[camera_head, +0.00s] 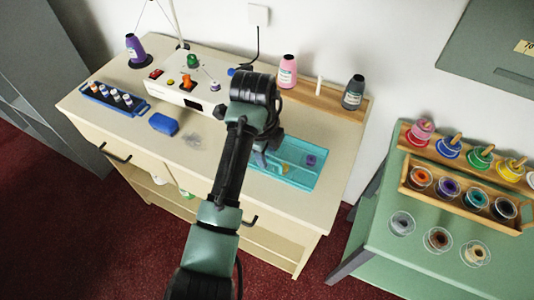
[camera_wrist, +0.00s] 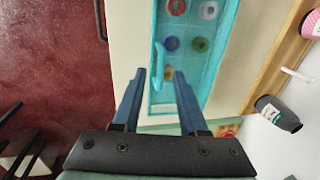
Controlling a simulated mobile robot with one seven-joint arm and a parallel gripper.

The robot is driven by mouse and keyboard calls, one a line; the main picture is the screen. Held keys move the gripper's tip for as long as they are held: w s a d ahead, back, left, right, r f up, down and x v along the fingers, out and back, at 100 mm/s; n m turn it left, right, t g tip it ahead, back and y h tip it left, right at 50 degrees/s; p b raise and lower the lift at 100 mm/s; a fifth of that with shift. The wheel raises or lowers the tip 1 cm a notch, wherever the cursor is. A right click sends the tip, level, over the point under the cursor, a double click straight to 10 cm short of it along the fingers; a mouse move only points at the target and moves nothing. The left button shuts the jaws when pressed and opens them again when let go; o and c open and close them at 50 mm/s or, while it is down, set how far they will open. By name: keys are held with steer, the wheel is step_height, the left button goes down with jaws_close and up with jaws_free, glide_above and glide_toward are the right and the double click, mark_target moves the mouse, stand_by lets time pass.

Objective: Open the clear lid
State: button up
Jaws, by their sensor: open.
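A teal case (camera_head: 306,180) lies on the right part of the cream counter (camera_head: 225,185), partly hidden by my arm in the head view. In the wrist view the teal case (camera_wrist: 229,45) shows coloured round pieces in it, seen as if through a clear cover; the lid's edges are hard to tell from the case. A light-blue handle-like bar (camera_wrist: 159,62) stands along its left side. My gripper (camera_wrist: 159,77) is open, its two blue fingers apart, with the bar's lower end between or just beyond the tips. I cannot tell whether they touch.
Pink (camera_head: 287,71) and dark grey (camera_head: 353,92) thread cones stand on a wooden strip behind. A white machine (camera_head: 190,87), blue rack (camera_head: 114,98) and blue block (camera_head: 163,124) are on the left. A green table (camera_head: 370,240) with spools and jars stands right.

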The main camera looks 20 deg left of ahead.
steer(key=shift+w+f, duration=0.2)
steer(key=shift+f, duration=0.55)
jaws_close()
stand_by(0.9)
